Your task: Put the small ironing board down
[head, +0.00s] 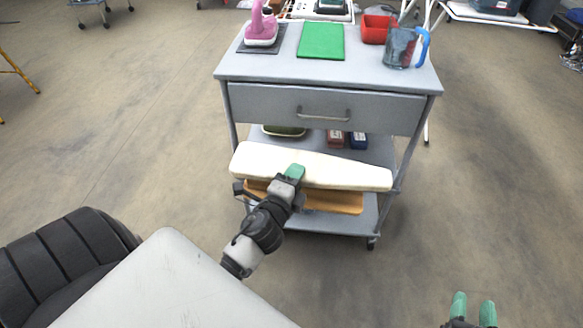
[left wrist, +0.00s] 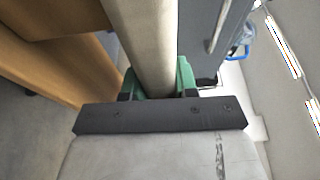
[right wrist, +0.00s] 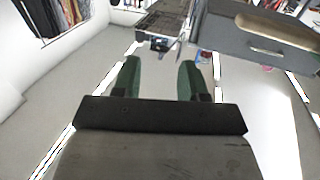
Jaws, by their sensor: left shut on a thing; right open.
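The small ironing board (head: 345,173), long and cream-white, is in front of the grey cart's open shelves in the head view, tilted slightly down to the right. My left gripper (head: 294,173) is shut on it near its middle. In the left wrist view the ironing board (left wrist: 148,45) runs between the green fingers (left wrist: 157,82). My right gripper (head: 473,308) is open and empty at the lower right, away from the cart. Its two green fingers (right wrist: 160,80) stand apart in the right wrist view. The ironing board hides part of the shelves behind it.
The grey cart's top (head: 285,66) carries a pink-handled iron (head: 262,25), a green mat (head: 321,41), a red container (head: 377,29) and a jug (head: 401,46). Below are a drawer (head: 270,106), red and blue boxes (head: 357,140) and a brown wooden piece (head: 335,200).

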